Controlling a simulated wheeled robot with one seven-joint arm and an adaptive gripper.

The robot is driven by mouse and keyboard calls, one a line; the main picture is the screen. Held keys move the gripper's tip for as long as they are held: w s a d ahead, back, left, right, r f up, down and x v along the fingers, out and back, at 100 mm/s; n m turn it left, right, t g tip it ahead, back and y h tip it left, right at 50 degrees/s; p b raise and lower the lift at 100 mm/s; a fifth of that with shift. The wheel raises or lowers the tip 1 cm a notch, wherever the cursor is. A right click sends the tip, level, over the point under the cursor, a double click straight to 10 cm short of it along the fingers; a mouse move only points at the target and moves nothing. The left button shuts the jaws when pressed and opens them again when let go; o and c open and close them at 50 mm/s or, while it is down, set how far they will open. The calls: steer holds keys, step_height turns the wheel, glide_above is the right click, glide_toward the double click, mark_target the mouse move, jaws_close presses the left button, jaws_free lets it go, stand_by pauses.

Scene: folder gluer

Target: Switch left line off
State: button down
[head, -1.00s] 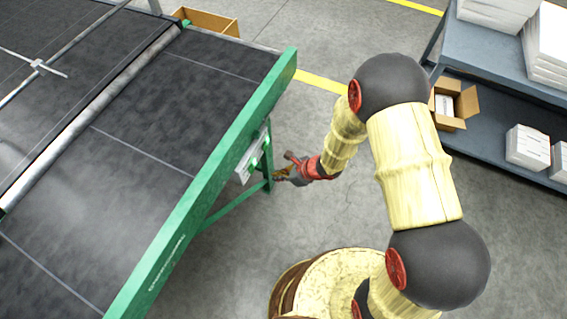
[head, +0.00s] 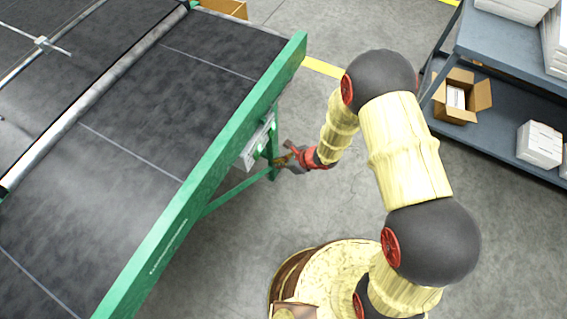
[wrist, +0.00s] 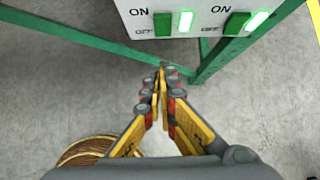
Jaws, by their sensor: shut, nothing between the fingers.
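A white control box (head: 256,145) hangs on the side of the green machine frame. In the wrist view its face shows two rocker switches with ON and OFF labels. The left switch (wrist: 163,24) has a lit green lamp (wrist: 185,22) at its right. The right switch (wrist: 237,24) also has a lit green lamp (wrist: 258,20). My gripper (wrist: 163,70) is shut and empty. Its tips appear just below the box's lower edge, nearest the left switch, with no contact visible. In the head view my gripper (head: 279,160) is close to the right of the box.
Green legs and braces (wrist: 218,57) run below and beside the box, close to my fingertips. The conveyor bed (head: 150,120) fills the left. A shelf (head: 505,100) with boxes and paper stacks stands at the right. Grey floor is open between.

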mark_target(256, 155)
steer(key=w+a+f+b, duration=0.1)
steer(key=w+a+f, duration=0.1)
steer(key=a, duration=0.3)
steer(key=shift+b+x, duration=0.35)
steer(key=shift+x, duration=0.45)
steer(key=shift+w+a+f+b, duration=0.15)
steer(key=shift+a+f+b, duration=0.1)
steer(key=shift+b, duration=0.25)
steer(key=shift+r, duration=0.15)
